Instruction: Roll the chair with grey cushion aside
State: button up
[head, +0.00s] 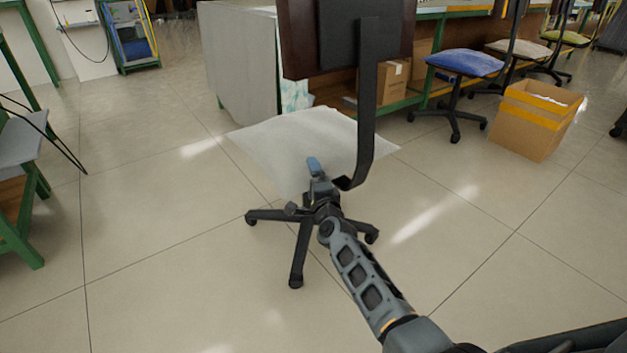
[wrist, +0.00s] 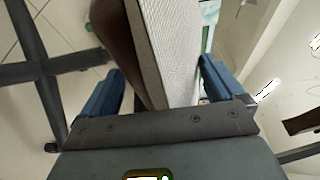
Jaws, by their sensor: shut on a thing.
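The chair with grey cushion stands upright in the middle of the head view. Its pale grey cushion (head: 290,140) is broad and flat, its dark backrest (head: 345,40) rises on a bent black post (head: 367,110), and its black star base (head: 299,245) rests on castors. My gripper (head: 316,168) is at the near edge of the seat, shut on it. In the wrist view the cushion (wrist: 175,40) and its brown underside pass between the two blue fingers of my gripper (wrist: 160,88). My arm hides part of the base.
An open cardboard box (head: 530,125) and a blue-cushioned chair (head: 465,63) stand at the right. A green bench with shelves runs behind, beside a grey cabinet (head: 243,60). A green-framed seat (head: 22,150) is at the left. The tiled floor left and right of the chair is clear.

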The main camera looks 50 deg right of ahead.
jog(key=shift+s+a+f, duration=0.1)
jog(key=shift+a, duration=0.3)
jog(key=o, duration=1.7)
jog(key=p+v, duration=0.3)
jog(key=v, duration=0.4)
jog(key=shift+s+a, duration=0.25)
jog(key=shift+s, duration=0.1)
